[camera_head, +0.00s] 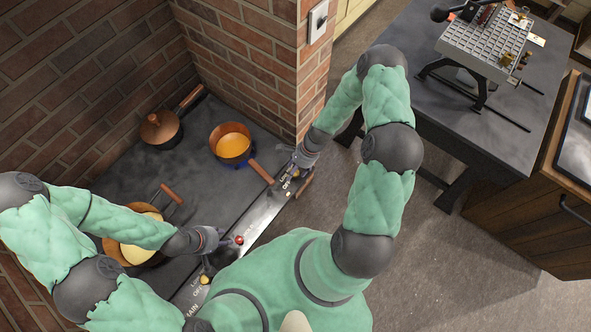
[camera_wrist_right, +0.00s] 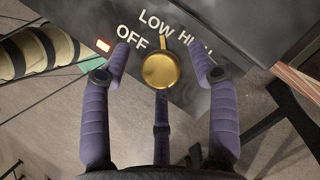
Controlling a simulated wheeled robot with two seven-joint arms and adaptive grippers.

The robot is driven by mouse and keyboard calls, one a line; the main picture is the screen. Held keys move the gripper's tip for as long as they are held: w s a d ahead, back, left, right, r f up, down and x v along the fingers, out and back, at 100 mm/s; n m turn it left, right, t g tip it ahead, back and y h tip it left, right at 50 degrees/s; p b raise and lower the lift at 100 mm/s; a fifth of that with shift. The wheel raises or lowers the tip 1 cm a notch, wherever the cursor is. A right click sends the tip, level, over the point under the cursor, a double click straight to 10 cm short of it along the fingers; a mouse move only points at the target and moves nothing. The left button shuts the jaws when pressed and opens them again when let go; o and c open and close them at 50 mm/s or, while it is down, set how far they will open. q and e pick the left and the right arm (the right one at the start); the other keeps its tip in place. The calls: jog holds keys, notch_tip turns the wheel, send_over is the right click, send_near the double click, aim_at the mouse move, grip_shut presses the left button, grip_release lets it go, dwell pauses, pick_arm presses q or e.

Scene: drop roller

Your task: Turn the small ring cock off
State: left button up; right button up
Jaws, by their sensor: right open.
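A round brass cock (camera_wrist_right: 160,72) sits on the dark front panel in the right wrist view, with OFF, LOW and HIGH lettering around it. Its small pointer is turned up and right, between LOW and HIGH. My right gripper (camera_wrist_right: 161,58) is open, with its purple fingers spread on both sides of the cock and one below it; I cannot tell whether they touch it. In the head view my right gripper (camera_head: 299,160) is at the far end of the panel. My left gripper (camera_head: 222,252) is by the near end, its fingers too small to read.
The stove top (camera_head: 150,178) holds a lidded copper pan (camera_head: 160,127), an orange-filled pan (camera_head: 232,146) and a pan with yellow food (camera_head: 138,252). A red light (camera_head: 239,240) is on the panel (camera_head: 262,214). A brick wall (camera_head: 268,70) stands behind. A dark table (camera_head: 410,85) stands right.

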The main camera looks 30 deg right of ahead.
jog(key=c, duration=1.1)
pick_arm(q)
jog(key=shift+r, duration=0.15)
pick_arm(e)
jog(key=shift+r+n, duration=0.1)
jog(key=shift+n, duration=0.2)
jog(key=shift+c, duration=0.2)
jog(key=shift+n+g+p, duration=0.3)
jog(key=shift+n, duration=0.2)
jog(key=shift+w+n+g, duration=0.15)
jog(key=shift+n+g, duration=0.15)
jog(key=shift+n, duration=0.5)
pick_arm(q)
notch_tip(320, 180, down, 2)
jog(key=b, duration=0.2)
jog(key=shift+f+b, duration=0.2)
jog(key=shift+b, duration=0.15)
pick_arm(e)
jog(key=n+g, duration=0.1)
jog(key=n, duration=0.3)
jog(key=shift+w+a+n+g+h, duration=0.1)
jog(key=shift+n+g+h, duration=0.3)
pick_arm(q)
jog(key=shift+f+b, duration=0.4)
pick_arm(e)
jog(key=shift+n+g, duration=0.3)
jog(key=shift+n, duration=0.6)
jog(key=shift+a+h, duration=0.1)
jog(key=shift+h, duration=0.2)
